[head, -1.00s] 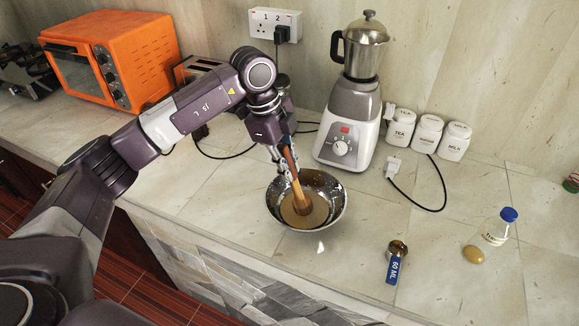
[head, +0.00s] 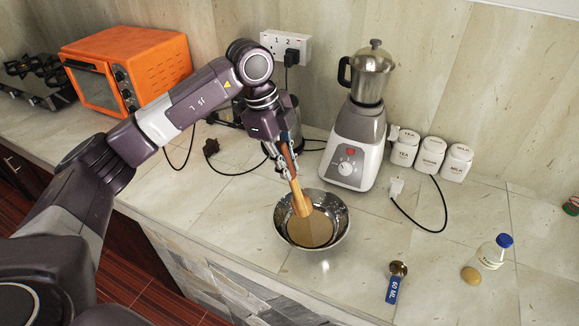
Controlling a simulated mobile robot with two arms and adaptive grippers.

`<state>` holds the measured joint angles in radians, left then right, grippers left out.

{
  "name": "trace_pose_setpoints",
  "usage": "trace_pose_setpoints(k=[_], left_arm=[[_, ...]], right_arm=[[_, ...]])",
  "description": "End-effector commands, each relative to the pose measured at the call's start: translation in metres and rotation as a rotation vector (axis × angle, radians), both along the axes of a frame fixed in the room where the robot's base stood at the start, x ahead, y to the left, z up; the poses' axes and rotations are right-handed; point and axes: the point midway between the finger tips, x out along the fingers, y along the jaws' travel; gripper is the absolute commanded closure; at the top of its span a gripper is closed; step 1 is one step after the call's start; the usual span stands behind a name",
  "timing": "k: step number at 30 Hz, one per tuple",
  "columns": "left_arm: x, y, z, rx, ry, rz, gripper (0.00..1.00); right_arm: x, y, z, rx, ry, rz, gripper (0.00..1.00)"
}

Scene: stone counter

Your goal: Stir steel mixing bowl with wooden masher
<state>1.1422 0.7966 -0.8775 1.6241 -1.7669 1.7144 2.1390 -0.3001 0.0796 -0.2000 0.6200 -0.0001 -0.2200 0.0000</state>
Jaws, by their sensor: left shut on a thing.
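The steel mixing bowl (head: 338,210) stands on the stone counter near its front edge, with a tan mixture (head: 312,232) inside. My left gripper (head: 287,166) is shut on the wooden masher (head: 300,197) and holds it tilted, head down. The masher's head shows over the left part of the bowl, above the mixture; whether it touches the mixture is hard to tell. My right gripper is not in view.
A blender (head: 355,135) stands behind the bowl, with a cord and white jars (head: 431,155) to its right. A blue-handled measuring scoop (head: 394,285), an egg-like item (head: 470,275) and a blue-capped bottle (head: 493,252) lie right. An orange oven (head: 150,65) is back left.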

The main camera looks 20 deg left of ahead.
Motion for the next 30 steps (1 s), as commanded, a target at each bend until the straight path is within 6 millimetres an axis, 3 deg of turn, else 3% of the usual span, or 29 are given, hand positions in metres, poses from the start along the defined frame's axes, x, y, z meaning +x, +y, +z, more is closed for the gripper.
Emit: trace_pose_setpoints(k=[17, 30], left_arm=[[0.000, 0.000, 0.002, 0.000, -0.001, 0.000, 1.00], [0.000, 0.000, 0.042, 0.000, -0.001, 0.001, 1.00]], right_arm=[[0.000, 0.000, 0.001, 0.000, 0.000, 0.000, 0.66], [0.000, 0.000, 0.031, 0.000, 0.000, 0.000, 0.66]])
